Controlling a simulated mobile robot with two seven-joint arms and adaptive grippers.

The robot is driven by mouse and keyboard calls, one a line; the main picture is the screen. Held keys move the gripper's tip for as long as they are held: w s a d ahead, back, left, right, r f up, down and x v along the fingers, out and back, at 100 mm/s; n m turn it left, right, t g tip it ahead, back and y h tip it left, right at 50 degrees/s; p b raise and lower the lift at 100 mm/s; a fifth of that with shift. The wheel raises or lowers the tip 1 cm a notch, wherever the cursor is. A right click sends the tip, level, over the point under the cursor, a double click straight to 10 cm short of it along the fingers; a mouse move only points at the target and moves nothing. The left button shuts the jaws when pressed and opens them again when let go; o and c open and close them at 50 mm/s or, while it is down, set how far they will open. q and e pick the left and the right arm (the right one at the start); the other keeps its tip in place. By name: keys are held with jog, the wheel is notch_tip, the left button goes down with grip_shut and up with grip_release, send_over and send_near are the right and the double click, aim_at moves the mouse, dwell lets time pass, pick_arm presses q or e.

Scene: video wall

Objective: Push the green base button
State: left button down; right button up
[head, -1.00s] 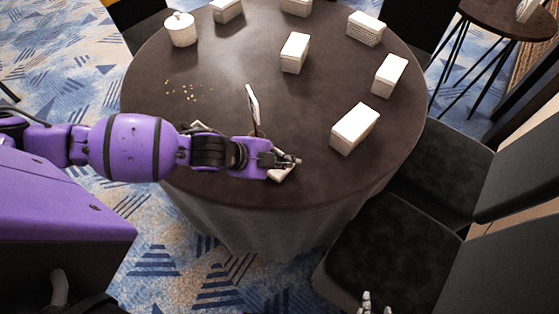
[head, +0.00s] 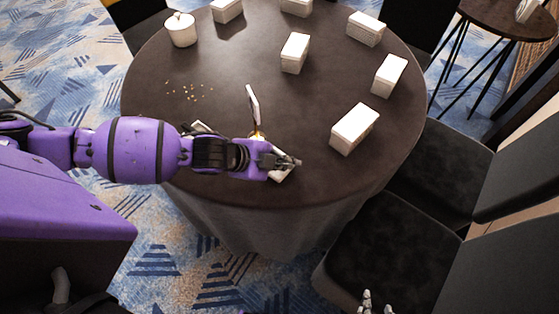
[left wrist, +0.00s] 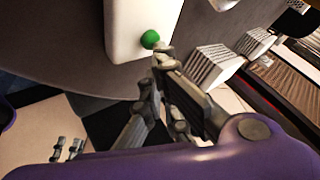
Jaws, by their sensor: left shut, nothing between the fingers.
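The green button (left wrist: 150,39) is a round knob on the face of a white base (left wrist: 128,18) in the left wrist view. In the head view the white base (head: 281,176) shows only partly beneath my left gripper (head: 285,162), and the button is hidden. My left gripper is shut and empty. In the left wrist view its fingertips (left wrist: 163,58) are right beside the button; I cannot tell whether they touch it. My right gripper (head: 376,303) is at the bottom edge of the head view, its fingers apart, away from the table.
The round dark table (head: 310,110) holds several white boxes (head: 354,128), a white lidded pot (head: 181,30) and yellow crumbs (head: 188,92). A thin white panel (head: 253,102) stands tilted just behind my left gripper. Dark chairs (head: 390,250) stand at the right.

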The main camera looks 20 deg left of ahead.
pick_arm(q)
jog(key=shift+r, duration=0.3)
pick_arm(e)
jog(key=shift+w+r, duration=0.4)
jog(key=shift+r, duration=0.15)
pick_arm(q)
jog(key=shift+w+r+p, duration=0.15)
jog(key=shift+r+p, duration=0.85)
jog(key=shift+r, duration=0.35)
notch_tip(320, 180, up, 3)
jog(key=shift+r+p, duration=0.2)
jog(key=shift+p, duration=0.75)
pick_arm(e)
jog(key=w+r+t, duration=0.1)
jog(key=w+r, duration=0.3)
jog(key=r, duration=0.2)
jog(key=shift+w+r+t, duration=0.25)
jog(key=shift+w+t, duration=0.05)
jog(key=shift+w, duration=0.1)
jog(key=shift+s+f, duration=0.1)
